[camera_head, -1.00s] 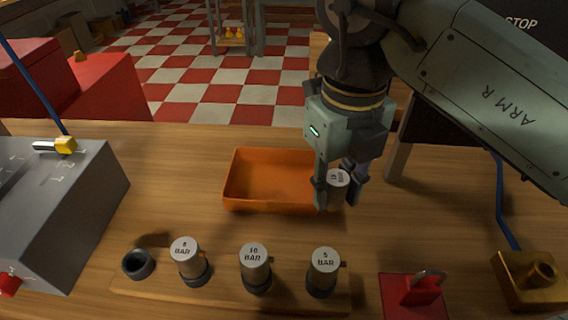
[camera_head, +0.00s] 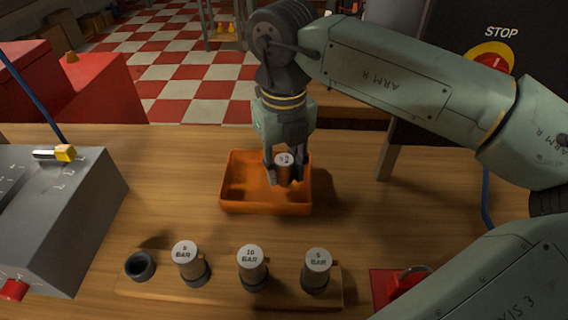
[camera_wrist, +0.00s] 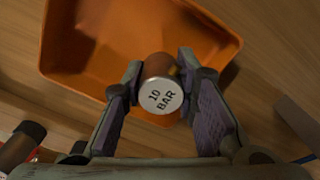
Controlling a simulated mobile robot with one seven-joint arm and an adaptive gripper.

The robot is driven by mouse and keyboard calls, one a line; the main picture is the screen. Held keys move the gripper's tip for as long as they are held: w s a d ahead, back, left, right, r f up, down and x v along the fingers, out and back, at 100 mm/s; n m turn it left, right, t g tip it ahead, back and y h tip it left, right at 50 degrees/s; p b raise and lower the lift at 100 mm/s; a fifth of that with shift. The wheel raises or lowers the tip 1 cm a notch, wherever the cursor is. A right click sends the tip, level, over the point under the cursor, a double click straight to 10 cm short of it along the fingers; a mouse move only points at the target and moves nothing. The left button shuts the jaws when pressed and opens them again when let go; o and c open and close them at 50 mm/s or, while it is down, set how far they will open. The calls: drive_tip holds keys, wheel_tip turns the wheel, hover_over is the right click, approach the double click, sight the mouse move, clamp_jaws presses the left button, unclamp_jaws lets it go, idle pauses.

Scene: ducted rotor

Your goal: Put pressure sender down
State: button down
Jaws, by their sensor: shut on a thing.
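A pressure sender (camera_head: 284,168) with a pale round cap is held in my gripper (camera_head: 284,172). In the wrist view the orange tray (camera_wrist: 75,73) lies beyond the sender. I cannot tell whether the sender touches the tray floor.
A wooden rack (camera_head: 215,296) at the front holds senders marked 10 BAR (camera_head: 251,266) and 5 BAR (camera_head: 317,269), another capped sender (camera_head: 187,263), and an empty dark ring (camera_head: 140,266). A grey box (camera_head: 70,215) stands left.

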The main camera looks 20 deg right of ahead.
sight(284, 159)
drive_tip(key=shift+f, duration=0.15)
drive_tip(key=c, duration=1.6)
unclamp_jaws()
drive_tip(key=shift+o, duration=0.2)
wheel_tip(284, 159, up, 12)
drive_tip(key=p, duration=0.7)
